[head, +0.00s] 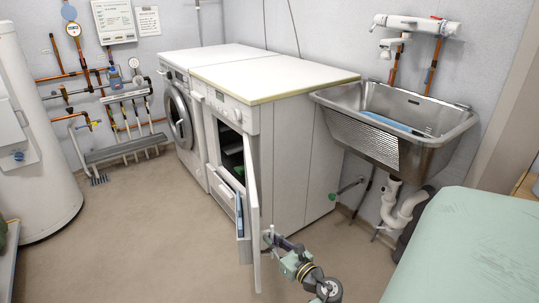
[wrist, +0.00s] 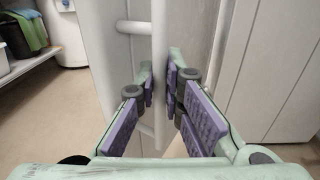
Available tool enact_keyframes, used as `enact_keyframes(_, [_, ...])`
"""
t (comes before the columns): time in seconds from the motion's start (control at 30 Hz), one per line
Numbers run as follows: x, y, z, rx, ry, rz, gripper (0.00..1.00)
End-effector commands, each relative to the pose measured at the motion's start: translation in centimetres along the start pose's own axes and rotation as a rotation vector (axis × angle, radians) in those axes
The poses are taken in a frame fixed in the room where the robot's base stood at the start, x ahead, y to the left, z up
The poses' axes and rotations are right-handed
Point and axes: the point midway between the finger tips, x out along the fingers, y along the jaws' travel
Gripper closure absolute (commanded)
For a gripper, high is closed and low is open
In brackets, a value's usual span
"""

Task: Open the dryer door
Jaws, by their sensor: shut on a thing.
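The dryer (head: 288,160) is the nearer white machine in the head view. Its white door (head: 252,210) stands open, swung out from the front, and is seen nearly edge-on. The dark opening (head: 230,150) shows, with something green inside. My gripper (head: 271,238) is at the outer face of the door, low on its right side. In the wrist view, my gripper (wrist: 161,75) has its purple-padded fingers on both sides of the white vertical door handle (wrist: 160,45) and is shut on it. The lower part of the handle lies between the fingers.
A washing machine with a round door (head: 178,115) stands left of the dryer. A metal sink (head: 370,130) with pipes below is on the right. A pale green surface (head: 465,245) fills the lower right. The floor (head: 140,220) left of the door is clear.

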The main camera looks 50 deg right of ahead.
Motion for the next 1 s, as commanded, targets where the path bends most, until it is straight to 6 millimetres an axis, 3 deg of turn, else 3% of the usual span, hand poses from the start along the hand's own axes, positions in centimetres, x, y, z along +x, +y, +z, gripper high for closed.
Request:
enact_keyframes(0.4, [0.46, 0.06, 0.31, -0.002, -0.004, 0.007, 1.0])
enact_keyframes(0.43, [0.47, 0.06, 0.31, -0.002, -0.004, 0.007, 0.91])
enact_keyframes(0.73, [0.23, 0.02, 0.13, -0.001, -0.002, 0.006, 0.71])
enact_keyframes(1.0, [0.13, -0.01, 0.06, 0.0, -0.001, 0.005, 0.7])
